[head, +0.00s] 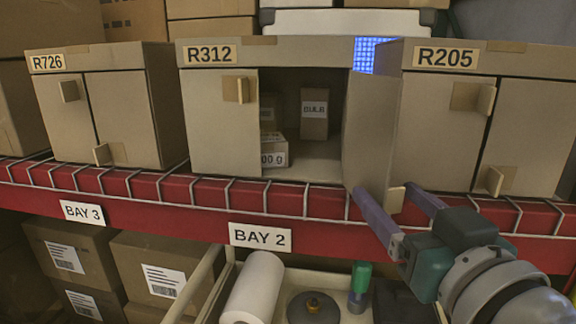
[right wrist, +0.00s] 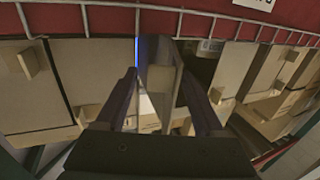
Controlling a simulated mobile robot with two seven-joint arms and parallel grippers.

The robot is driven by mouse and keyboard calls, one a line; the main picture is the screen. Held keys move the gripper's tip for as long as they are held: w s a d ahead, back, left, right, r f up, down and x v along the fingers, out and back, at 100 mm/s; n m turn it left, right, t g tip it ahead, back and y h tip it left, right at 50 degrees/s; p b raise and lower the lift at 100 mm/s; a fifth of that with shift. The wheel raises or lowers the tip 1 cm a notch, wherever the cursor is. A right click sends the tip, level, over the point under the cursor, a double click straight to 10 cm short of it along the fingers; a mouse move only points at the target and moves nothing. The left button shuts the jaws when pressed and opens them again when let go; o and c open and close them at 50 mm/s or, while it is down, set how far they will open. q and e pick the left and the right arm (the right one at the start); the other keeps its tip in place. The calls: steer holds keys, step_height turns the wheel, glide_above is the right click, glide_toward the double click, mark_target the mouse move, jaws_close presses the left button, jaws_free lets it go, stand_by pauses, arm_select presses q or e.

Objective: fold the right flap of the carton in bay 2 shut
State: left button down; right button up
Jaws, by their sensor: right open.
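The carton R312 (head: 222,120) stands on the shelf above the BAY 2 label (head: 260,236). Its left flap is shut. Its right flap (head: 368,130) is swung open toward me, with a small tab (head: 395,199) near its lower front edge. My right gripper (head: 383,190) is open at the flap's lower front end, with its purple fingers on either side of the flap. In the right wrist view, the flap's tab (right wrist: 160,78) lies between the spread fingers (right wrist: 163,85). Whether a finger touches the flap cannot be told. My left gripper is not in view.
Inside the carton are a small box marked BULB (head: 314,112) and a box (head: 273,151) with a weight label. Shut cartons R726 (head: 118,120) and R205 (head: 430,130) stand on either side. A wire rail (head: 200,190) edges the shelf. A tray with a white roll (head: 253,290) sits below.

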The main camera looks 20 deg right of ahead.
steer(key=shift+p+x, duration=0.4)
steer(key=shift+x, duration=1.5)
steer(key=shift+c, duration=0.3)
jaws_close()
